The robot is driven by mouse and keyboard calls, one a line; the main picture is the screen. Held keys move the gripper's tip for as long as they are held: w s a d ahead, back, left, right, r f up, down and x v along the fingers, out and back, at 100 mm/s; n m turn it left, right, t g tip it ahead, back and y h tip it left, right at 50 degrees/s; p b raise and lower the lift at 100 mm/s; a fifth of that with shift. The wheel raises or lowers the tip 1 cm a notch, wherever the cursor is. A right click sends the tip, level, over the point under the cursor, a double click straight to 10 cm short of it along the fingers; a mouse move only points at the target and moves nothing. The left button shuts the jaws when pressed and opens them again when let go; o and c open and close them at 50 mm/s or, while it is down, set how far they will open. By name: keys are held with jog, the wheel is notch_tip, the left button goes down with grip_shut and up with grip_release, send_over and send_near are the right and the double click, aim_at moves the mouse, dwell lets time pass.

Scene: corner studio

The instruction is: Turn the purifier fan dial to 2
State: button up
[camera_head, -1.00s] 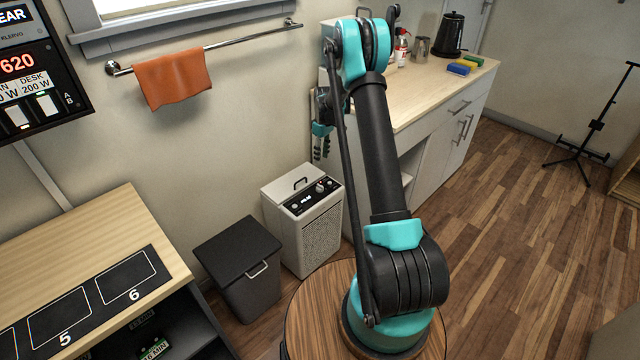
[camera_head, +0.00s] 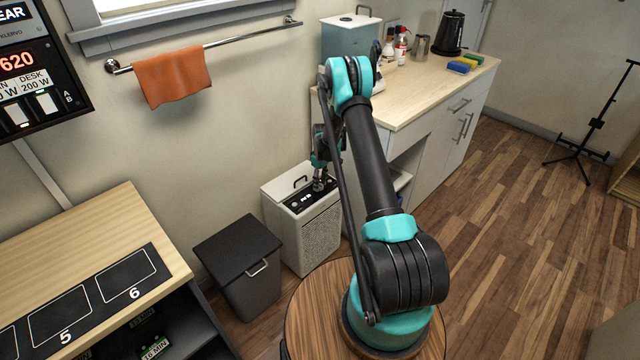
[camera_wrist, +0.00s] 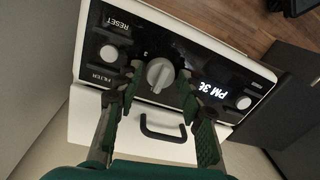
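The purifier (camera_head: 314,240) is a white box with a black top panel and a handle, standing on the floor against the wall. Its grey fan dial (camera_wrist: 160,74) sits mid-panel in the wrist view, with a small "3" mark beside it. My gripper (camera_wrist: 161,76) is at the panel with one finger on each side of the dial. The fingers look spread, with narrow gaps to the dial; contact cannot be made out. In the head view my gripper (camera_head: 319,185) covers the dial. Most other dial marks are hidden.
White buttons labelled RESET (camera_wrist: 109,53) and FILTER (camera_wrist: 105,82) and a lit PM display (camera_wrist: 212,91) flank the dial. The purifier handle (camera_wrist: 162,130) is close below the fingers. A dark lidded bin (camera_head: 238,265) stands left of the purifier, a counter (camera_head: 420,95) right.

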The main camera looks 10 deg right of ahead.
jog(key=shift+c, duration=0.2)
jog(key=c, duration=0.8)
jog(key=shift+c, duration=0.2)
jog(key=shift+m, duration=0.3)
jog(key=m, duration=0.5)
jog(key=shift+m, duration=0.4)
jog(key=m, duration=0.5)
jog(key=shift+s+t, duration=0.1)
jog(key=shift+t, duration=0.3)
jog(key=o, duration=0.9)
